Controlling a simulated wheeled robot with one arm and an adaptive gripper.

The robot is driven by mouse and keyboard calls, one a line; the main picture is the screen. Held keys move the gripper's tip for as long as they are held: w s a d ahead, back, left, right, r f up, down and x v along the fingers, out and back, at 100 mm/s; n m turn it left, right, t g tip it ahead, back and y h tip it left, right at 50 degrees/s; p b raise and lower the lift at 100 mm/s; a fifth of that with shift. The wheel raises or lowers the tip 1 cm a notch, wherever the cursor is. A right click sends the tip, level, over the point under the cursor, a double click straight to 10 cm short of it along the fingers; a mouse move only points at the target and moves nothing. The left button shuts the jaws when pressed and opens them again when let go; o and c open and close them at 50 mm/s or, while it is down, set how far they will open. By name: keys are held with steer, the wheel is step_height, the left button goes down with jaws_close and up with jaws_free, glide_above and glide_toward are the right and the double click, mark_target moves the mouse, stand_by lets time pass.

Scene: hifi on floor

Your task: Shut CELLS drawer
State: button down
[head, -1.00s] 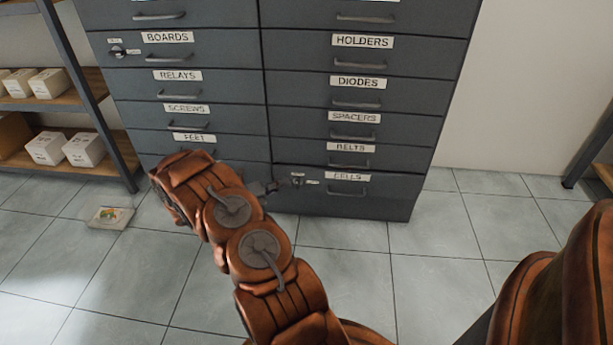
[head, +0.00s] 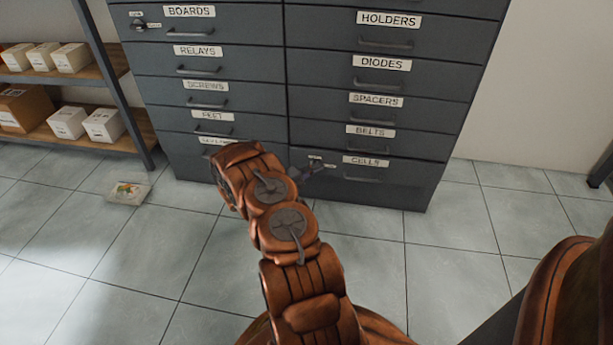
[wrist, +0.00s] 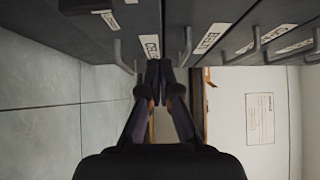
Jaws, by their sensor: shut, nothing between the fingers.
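The CELLS drawer (head: 398,181) is the bottom right drawer of a dark grey cabinet, with a white label and a bar handle. It looks flush or nearly so; I cannot tell whether a small gap remains. My gripper (head: 318,167) is at the drawer's left part, beside its small lock and tags, left of the handle. In the wrist view, my gripper (wrist: 160,68) has its fingertips together and empty, near the CELLS label (wrist: 152,47). I cannot tell whether the fingertips touch the front.
The drawers above, such as BELTS (head: 430,144), look shut. A shelf (head: 45,135) with white boxes stands at the left. A small clear packet (head: 128,193) lies on the tiled floor. The floor right of my arm (head: 370,260) is clear.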

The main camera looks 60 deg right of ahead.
mark_target(332, 153)
steer(key=d+b, duration=0.2)
steer(key=d, duration=0.3)
steer(key=shift+f, duration=0.2)
steer(key=shift+w+d+r+b, duration=0.15)
steer(key=shift+w+d+b, duration=0.15)
steer(key=shift+d, duration=0.4)
